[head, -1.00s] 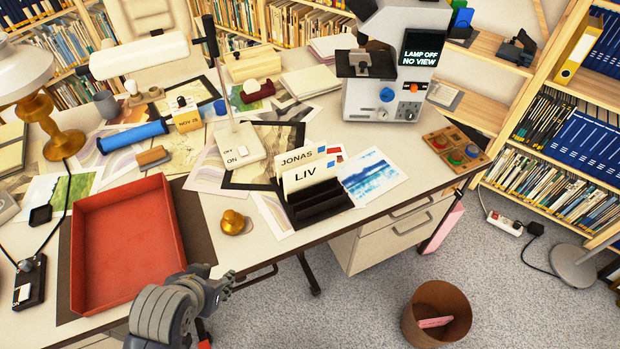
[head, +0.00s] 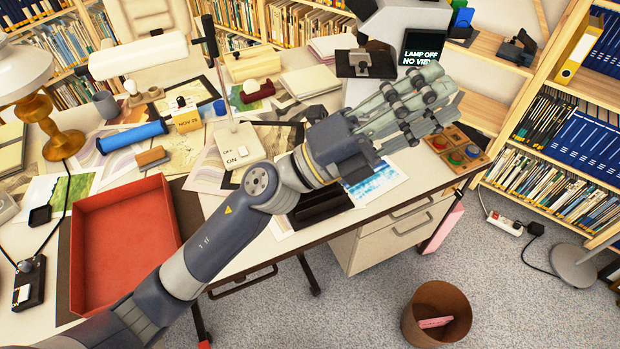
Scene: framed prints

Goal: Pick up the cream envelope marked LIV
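The cream envelope marked LIV is hidden behind my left arm in the head view. The black holder (head: 325,205) that carried it shows only in part, below my wrist near the desk's front edge. The JONAS envelope is covered too. My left gripper (head: 446,92) reaches across the holder to the right, its fingers extended and apart, with nothing visible between them. It appears in front of the grey machine's lower part, and its height above the desk is unclear. My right gripper is not in view.
A red tray (head: 125,240) lies at the desk's left. A blue print (head: 378,183) lies right of the holder, and a wooden tray with coloured pieces (head: 456,147) sits at the right edge. A lamp switch base (head: 237,153) stands behind my arm. A brown bin (head: 436,312) is on the floor.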

